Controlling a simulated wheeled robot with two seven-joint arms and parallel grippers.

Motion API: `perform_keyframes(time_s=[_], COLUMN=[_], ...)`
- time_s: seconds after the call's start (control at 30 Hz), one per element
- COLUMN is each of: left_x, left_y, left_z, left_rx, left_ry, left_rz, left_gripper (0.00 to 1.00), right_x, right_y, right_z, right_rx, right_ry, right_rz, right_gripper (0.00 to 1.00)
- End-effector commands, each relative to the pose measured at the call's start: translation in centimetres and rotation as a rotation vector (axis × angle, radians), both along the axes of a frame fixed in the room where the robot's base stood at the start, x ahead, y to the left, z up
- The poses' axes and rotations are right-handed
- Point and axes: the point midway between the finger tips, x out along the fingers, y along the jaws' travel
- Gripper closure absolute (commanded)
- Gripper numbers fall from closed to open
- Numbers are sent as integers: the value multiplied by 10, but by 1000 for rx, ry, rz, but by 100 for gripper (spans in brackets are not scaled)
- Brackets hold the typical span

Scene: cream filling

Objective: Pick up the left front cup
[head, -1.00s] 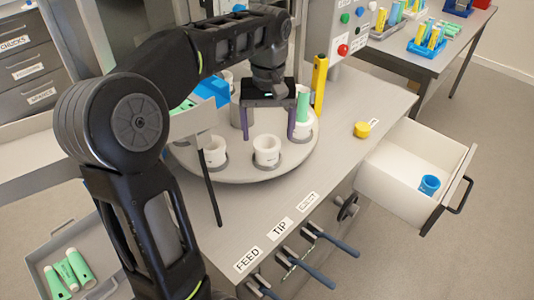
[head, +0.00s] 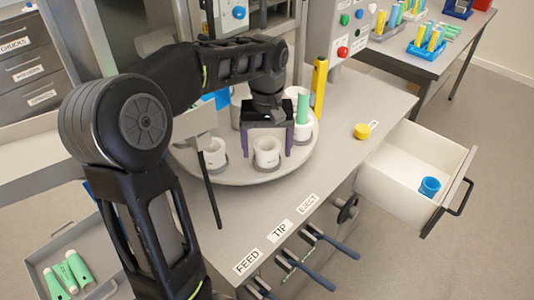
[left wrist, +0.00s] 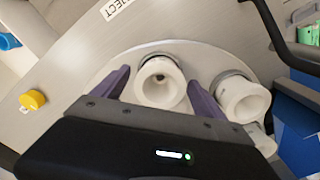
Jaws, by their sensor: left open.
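White cups stand in holders on the round turntable (head: 245,178). One white front cup (head: 266,153) is below and between the fingers of my left gripper (head: 267,150). In the left wrist view the open mouth of this cup (left wrist: 160,84) shows between the two purple fingers (left wrist: 161,92), with clear space around it. A second white front cup (head: 214,154) stands to its left; it also shows in the left wrist view (left wrist: 243,98), outside the fingers. My left gripper is open and empty. My right gripper is not seen.
A green tube (head: 302,107) stands in a cup right of the gripper, near a yellow upright post (head: 319,86). A yellow cap (head: 361,131) lies on the counter. An open drawer (head: 405,190) holds a blue cup (head: 429,187). Levers (head: 305,270) line the front edge.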

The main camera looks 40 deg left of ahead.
Motion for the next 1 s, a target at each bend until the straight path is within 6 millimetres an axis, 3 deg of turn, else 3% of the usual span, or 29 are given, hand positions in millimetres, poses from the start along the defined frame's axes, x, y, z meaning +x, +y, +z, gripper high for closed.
perform_keyframes(time_s=[0.13,1.0], left_x=[0,0], left_y=[0,0], left_z=[0,0], left_rx=[0,0], left_ry=[0,0], left_rz=[0,0], left_gripper=[18,88], right_x=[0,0], right_y=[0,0], right_z=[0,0], right_rx=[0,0], right_ry=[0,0], right_rz=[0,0], right_gripper=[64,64])
